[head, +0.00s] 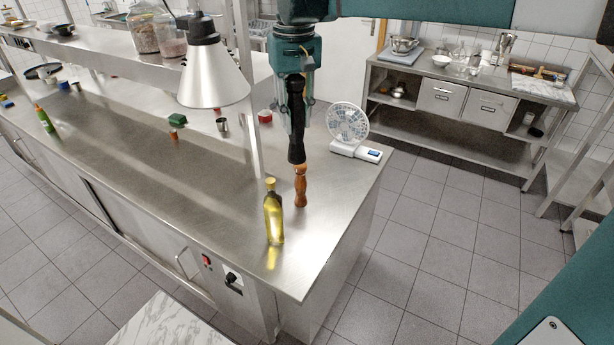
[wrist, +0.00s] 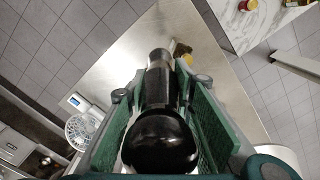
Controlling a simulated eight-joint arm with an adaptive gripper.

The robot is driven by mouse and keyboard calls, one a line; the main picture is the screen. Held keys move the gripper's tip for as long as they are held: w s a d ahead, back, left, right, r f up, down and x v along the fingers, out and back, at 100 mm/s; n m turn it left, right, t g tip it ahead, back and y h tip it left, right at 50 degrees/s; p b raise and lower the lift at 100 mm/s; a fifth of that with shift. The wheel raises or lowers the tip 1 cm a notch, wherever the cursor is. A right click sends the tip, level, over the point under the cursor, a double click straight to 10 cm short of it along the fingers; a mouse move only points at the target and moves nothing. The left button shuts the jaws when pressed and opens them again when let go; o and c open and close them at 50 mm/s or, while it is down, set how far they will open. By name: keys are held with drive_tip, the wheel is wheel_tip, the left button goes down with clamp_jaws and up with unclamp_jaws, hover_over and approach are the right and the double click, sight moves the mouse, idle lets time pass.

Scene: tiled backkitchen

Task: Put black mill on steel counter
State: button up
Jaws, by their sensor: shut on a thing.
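The black mill (head: 296,148) hangs upright in my gripper (head: 296,125), which points down and is shut on it. In the wrist view the mill (wrist: 160,140) lies between the two green finger pads, its far end toward the counter. The steel counter (head: 225,185) spreads beneath, and its corner (wrist: 180,22) shows in the wrist view. The mill is over the counter's right end. In the head view its lower end overlaps the top of a wooden mill; I cannot tell the gap to the counter.
The wooden mill (head: 300,188) and an oil bottle (head: 273,218) stand close below, near the counter's front right edge. A white fan (head: 347,122) stands behind to the right. A heat lamp (head: 212,75) hangs at left. The counter between lamp and bottle is bare.

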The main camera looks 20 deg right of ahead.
wheel_tip(320, 180, down, 26)
drive_tip(key=s+d, duration=0.1)
drive_tip(key=d, duration=0.1)
drive_tip(key=shift+d+f+m, duration=0.15)
drive_tip(key=shift+d+m, duration=0.15)
drive_tip(key=shift+m, duration=0.1)
drive_tip(key=shift+s+f, duration=0.1)
drive_tip(key=shift+f, duration=2.9)
drive_tip(key=shift+f+p, duration=0.3)
drive_tip(key=shift+f, duration=1.85)
